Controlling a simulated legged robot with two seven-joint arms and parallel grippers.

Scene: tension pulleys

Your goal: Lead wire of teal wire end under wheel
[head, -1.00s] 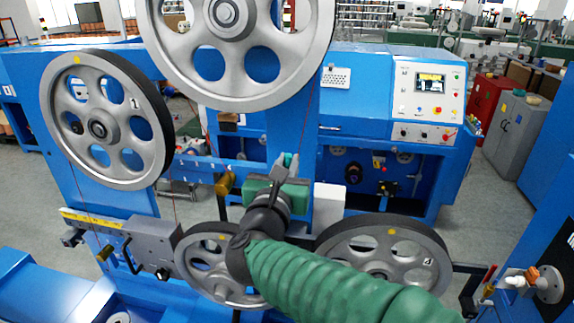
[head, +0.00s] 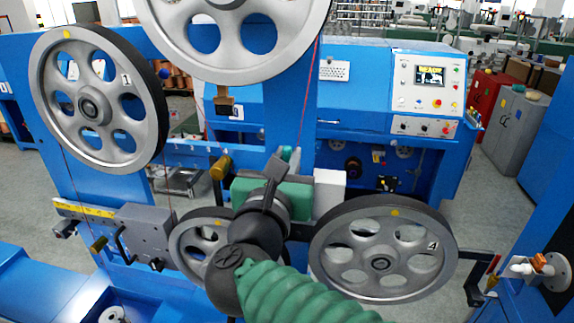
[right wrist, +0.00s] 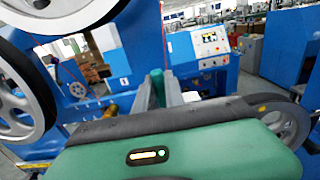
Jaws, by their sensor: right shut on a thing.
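My right gripper (head: 284,158) is shut on the teal wire end (right wrist: 157,84), which stands upright between its fingers. The red wire (right wrist: 163,40) runs up from it; in the head view the red wire (head: 308,95) drops from the right side of the large top wheel (head: 236,64). The gripper is above and between the small lower-left wheel (head: 190,248) and the lower-right wheel marked 4 (head: 342,270). My wrist and forearm hide part of the small wheel. Wheel 4 also shows in the right wrist view (right wrist: 288,125). My left gripper is out of view.
A wheel marked 1 (head: 62,80) is at the upper left. A grey block with a yellow scale (head: 147,228) is left of the small wheel. A white box (head: 329,188) stands behind the gripper. A brass-coloured peg (head: 220,168) is just left of it.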

